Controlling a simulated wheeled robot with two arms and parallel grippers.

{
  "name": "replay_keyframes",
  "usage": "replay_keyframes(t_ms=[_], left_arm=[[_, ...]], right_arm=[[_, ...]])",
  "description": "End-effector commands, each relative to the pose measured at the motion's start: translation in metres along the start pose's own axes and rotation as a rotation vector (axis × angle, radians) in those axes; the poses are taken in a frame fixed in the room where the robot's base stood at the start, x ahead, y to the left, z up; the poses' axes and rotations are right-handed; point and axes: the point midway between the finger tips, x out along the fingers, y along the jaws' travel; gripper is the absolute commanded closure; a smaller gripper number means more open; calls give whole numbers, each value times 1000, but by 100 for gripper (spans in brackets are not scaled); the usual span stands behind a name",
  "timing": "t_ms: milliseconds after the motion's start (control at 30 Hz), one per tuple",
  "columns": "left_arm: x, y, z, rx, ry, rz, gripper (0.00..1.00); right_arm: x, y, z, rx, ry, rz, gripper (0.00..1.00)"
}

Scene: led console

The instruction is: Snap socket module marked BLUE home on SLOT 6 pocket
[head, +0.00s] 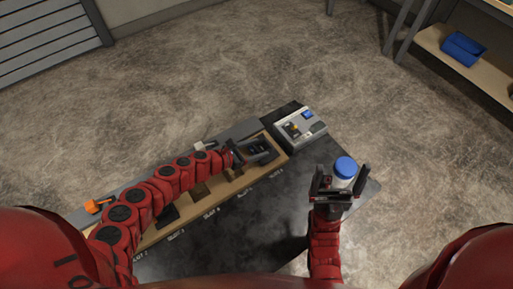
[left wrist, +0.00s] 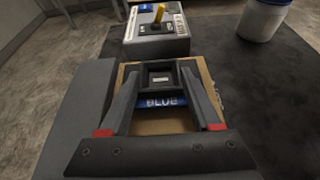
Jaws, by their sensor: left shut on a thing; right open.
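The socket module marked BLUE (left wrist: 160,80) is a dark block with a square opening and a blue label in the left wrist view. My left gripper (head: 240,152) is shut on it, one finger along each side; its fingers also show in the left wrist view (left wrist: 162,88). The module is at the right end of the wooden slot rack (head: 219,203), over or in the last pocket. I cannot tell whether it is seated; the module and fingers hide the pocket. No SLOT 6 label is readable. My right gripper (head: 340,175) is open, at the white jar.
A grey control box (head: 300,130) with a yellow lever stands just beyond the rack's right end. The white jar with a blue lid (head: 345,167) stands at the table's right. An orange object (head: 98,205) lies at the far left. The dark tabletop (head: 270,215) in front is clear.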

Motion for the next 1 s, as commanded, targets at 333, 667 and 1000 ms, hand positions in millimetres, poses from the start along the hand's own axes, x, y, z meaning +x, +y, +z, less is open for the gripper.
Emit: replay_keyframes(t_ms=[333,667,1000], left_arm=[[2,0,-4,1,0,0,100],[3,0,-6,1,-1,0,100],[4,0,-10,0,-1,0,100]], right_arm=[[-5,0,1,0,0,0,0],[-9,0,1,0,0,0,0],[-13,-1,2,0,0,0,0]])
